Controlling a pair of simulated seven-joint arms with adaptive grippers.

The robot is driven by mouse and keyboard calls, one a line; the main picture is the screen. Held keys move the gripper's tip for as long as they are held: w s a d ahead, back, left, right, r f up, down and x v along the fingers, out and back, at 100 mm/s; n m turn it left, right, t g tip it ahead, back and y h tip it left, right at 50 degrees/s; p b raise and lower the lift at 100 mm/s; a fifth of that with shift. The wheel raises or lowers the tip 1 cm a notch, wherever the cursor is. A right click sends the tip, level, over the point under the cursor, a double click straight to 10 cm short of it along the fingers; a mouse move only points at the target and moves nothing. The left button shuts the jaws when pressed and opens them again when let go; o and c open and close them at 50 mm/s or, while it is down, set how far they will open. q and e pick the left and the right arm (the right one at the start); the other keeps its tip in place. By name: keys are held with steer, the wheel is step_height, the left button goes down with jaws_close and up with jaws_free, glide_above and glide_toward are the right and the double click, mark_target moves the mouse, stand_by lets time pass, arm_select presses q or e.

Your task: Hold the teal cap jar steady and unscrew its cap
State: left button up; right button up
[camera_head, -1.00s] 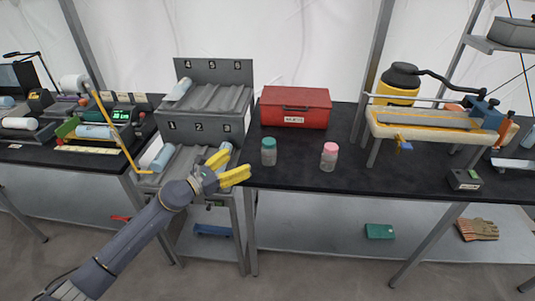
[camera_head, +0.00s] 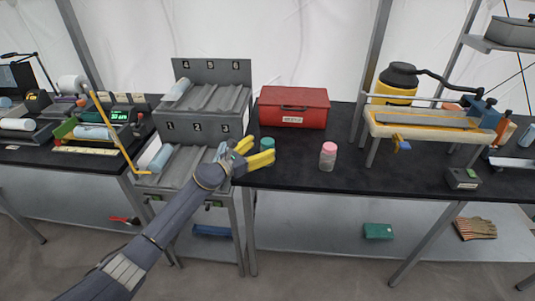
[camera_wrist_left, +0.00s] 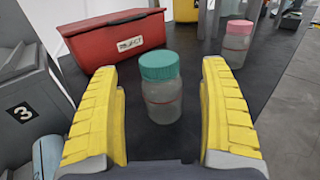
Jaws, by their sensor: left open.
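The teal cap jar (camera_wrist_left: 161,98) stands upright on the black table, its cap (camera_wrist_left: 159,65) on. In the head view its teal cap (camera_head: 267,144) shows above my left gripper, and most of its body is hidden behind the yellow fingers. My left gripper (camera_head: 257,152) is open. In the left wrist view its two yellow fingers (camera_wrist_left: 160,125) stand to either side of the line to the jar, which is a little ahead, with gaps on both sides. My right gripper is in neither view.
A pink cap jar (camera_head: 328,157) stands to the right on the table (camera_head: 292,176). A red box (camera_head: 294,107) sits behind the jars. A grey numbered rack (camera_head: 202,133) stands close on the left. Table between the jars is clear.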

mark_target(262, 147)
arm_select(q)
steer(key=shift+x, duration=1.75)
steer(key=shift+a+f, duration=0.1)
steer(key=c, duration=1.3)
